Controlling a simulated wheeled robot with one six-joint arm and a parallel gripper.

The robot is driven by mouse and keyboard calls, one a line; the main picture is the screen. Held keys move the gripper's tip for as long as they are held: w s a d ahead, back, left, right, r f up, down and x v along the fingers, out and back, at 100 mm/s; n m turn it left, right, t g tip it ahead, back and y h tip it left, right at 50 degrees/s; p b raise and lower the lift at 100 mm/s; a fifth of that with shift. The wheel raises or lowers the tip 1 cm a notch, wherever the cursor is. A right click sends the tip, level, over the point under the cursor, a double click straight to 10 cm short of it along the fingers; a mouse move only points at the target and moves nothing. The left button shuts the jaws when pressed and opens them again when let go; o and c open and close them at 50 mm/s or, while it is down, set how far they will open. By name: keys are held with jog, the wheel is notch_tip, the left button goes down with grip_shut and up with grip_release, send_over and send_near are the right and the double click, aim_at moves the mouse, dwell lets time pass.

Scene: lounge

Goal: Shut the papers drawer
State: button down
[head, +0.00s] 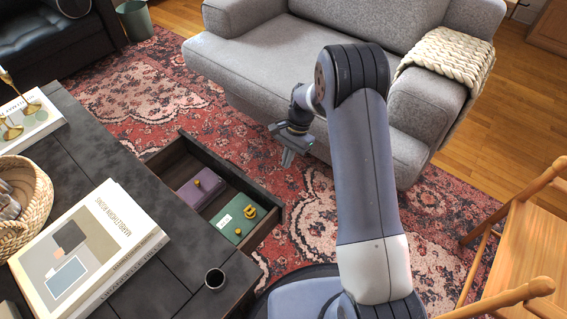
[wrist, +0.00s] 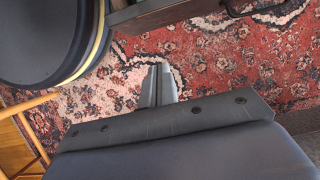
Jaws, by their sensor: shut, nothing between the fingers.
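The papers drawer (head: 258,232) is a dark wooden drawer standing open from the side of the dark coffee table (head: 75,145). In the wrist view my shut fingers (wrist: 158,82) point toward the rug, and a dark wooden edge, likely the drawer's (wrist: 150,14), shows at the top.
A grey sofa (head: 255,60) with a cream knitted throw (head: 446,62) stands behind my arm. A wooden chair (head: 525,245) is at the right. A large book (head: 85,250), a wicker basket (head: 30,205) and a small dark cup (head: 215,279) are on the table. Patterned rug (head: 155,90) lies between table and sofa.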

jog(key=s+a+f+b, duration=0.3)
jog(key=s+a+f, duration=0.1)
jog(key=s+f, duration=0.1)
jog(key=shift+a+f, duration=0.15)
jog(key=shift+f, duration=0.5)
jog(key=p, duration=0.2)
send_over(232, 240)
dwell(0.3)
